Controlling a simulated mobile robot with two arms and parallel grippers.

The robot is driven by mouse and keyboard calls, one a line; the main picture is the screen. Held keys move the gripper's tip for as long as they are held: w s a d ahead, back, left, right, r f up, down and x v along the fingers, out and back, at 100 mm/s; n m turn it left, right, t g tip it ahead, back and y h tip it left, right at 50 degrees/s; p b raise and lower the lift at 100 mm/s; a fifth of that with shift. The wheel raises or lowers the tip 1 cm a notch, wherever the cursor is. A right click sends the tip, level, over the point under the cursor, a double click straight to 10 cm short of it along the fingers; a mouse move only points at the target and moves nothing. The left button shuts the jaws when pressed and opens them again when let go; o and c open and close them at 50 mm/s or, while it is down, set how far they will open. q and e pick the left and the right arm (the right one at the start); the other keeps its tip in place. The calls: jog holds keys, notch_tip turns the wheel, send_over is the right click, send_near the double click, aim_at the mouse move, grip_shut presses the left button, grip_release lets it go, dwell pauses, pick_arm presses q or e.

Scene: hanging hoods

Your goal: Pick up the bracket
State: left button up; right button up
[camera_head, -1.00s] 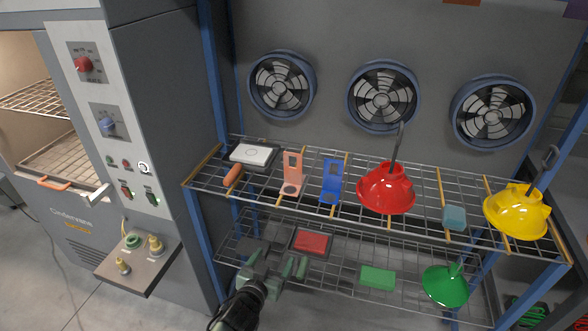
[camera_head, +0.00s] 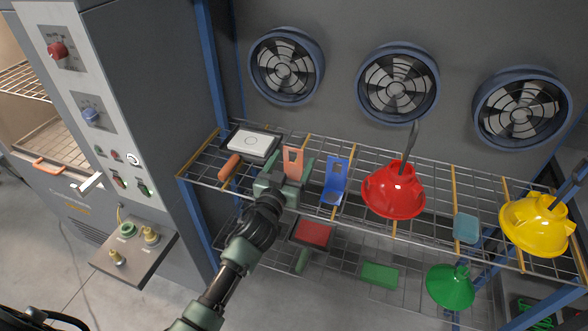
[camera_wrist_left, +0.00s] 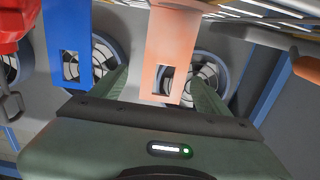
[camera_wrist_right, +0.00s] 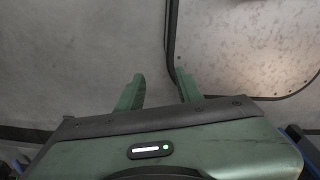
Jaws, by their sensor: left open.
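A salmon-orange bracket (camera_head: 293,161) with a square hole stands on the upper wire shelf, its lower part hidden behind my left gripper (camera_head: 285,174). A blue bracket (camera_head: 335,180) stands just right of it. In the left wrist view, which looks upside down, the orange bracket (camera_wrist_left: 172,45) lies between the two spread fingers of my left gripper (camera_wrist_left: 160,88); the blue bracket (camera_wrist_left: 70,40) is outside them. The left gripper is open, and I cannot tell if it touches the bracket. My right gripper (camera_wrist_right: 158,90) is open and empty, facing a grey surface.
The upper wire shelf (camera_head: 437,197) also holds a white-topped plate (camera_head: 250,141), an orange cylinder (camera_head: 229,167), a red hood (camera_head: 394,192), a light-blue block (camera_head: 466,228) and a yellow hood (camera_head: 535,225).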

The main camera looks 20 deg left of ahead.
pick_arm(q)
jog(key=w, duration=0.1)
jog(key=w+p, duration=0.1)
jog(key=shift+w+a+r, duration=0.15)
jog(key=shift+w+r, duration=0.15)
jog(key=shift+w, duration=0.05)
jog(key=shift+w+f, duration=0.25)
jog(key=shift+w, duration=0.95)
grip_shut()
jog(key=shift+r, duration=0.1)
pick_arm(e)
jog(key=shift+w+r, duration=0.3)
jog(key=shift+r, duration=0.25)
